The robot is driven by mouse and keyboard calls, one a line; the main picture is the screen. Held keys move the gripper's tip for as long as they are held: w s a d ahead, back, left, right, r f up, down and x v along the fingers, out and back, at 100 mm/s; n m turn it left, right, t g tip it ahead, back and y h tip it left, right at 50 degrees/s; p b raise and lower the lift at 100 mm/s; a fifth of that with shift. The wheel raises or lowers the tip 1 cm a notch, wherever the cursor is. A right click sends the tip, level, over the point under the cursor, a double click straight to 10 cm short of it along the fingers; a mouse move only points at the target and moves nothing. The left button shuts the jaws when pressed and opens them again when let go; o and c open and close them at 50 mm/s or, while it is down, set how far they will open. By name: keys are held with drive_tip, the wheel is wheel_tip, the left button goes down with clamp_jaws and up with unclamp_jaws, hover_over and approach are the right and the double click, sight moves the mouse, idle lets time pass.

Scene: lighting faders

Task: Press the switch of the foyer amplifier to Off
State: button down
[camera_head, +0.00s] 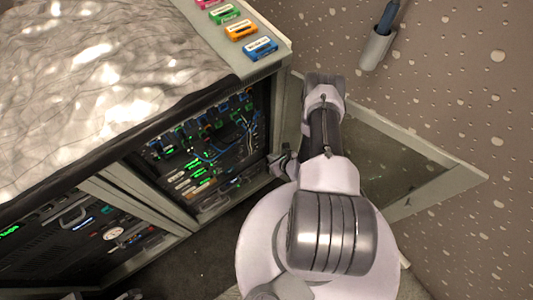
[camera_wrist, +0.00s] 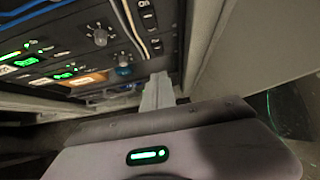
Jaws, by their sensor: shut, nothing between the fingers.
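My gripper (camera_wrist: 157,92) is shut and empty, its fingers pointing into the open rack bay in the wrist view. In the head view my gripper (camera_head: 283,162) is small and dark at the bay's right edge. Ahead of the fingers is a dark panel with small dark rocker switches (camera_wrist: 149,20) in a column, with white lettering that seems to include "On". Left of them are a grey knob (camera_wrist: 100,37) and a blue knob (camera_wrist: 123,60). I cannot read which unit is the foyer amplifier, nor tell its switch position. Contact with the panel is not visible.
The rack bay (camera_head: 205,150) holds several units, green lights and blue cables. A cable (camera_wrist: 130,28) runs beside the switches. A glass door (camera_head: 400,165) stands open at right. Pink, green, orange and blue labelled blocks (camera_head: 261,47) sit on the cabinet top. A grey frame post (camera_wrist: 205,40) flanks the panel.

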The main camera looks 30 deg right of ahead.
drive_tip(key=shift+p+v, duration=0.3)
drive_tip(key=shift+v, duration=1.1)
drive_tip(key=b, duration=0.7)
approach(257, 149)
wheel_tip(257, 149, down, 5)
drive_tip(key=w+b, duration=0.1)
drive_tip(key=w, duration=0.3)
drive_tip(key=shift+r+b, duration=0.2)
drive_tip(key=shift+b, duration=0.2)
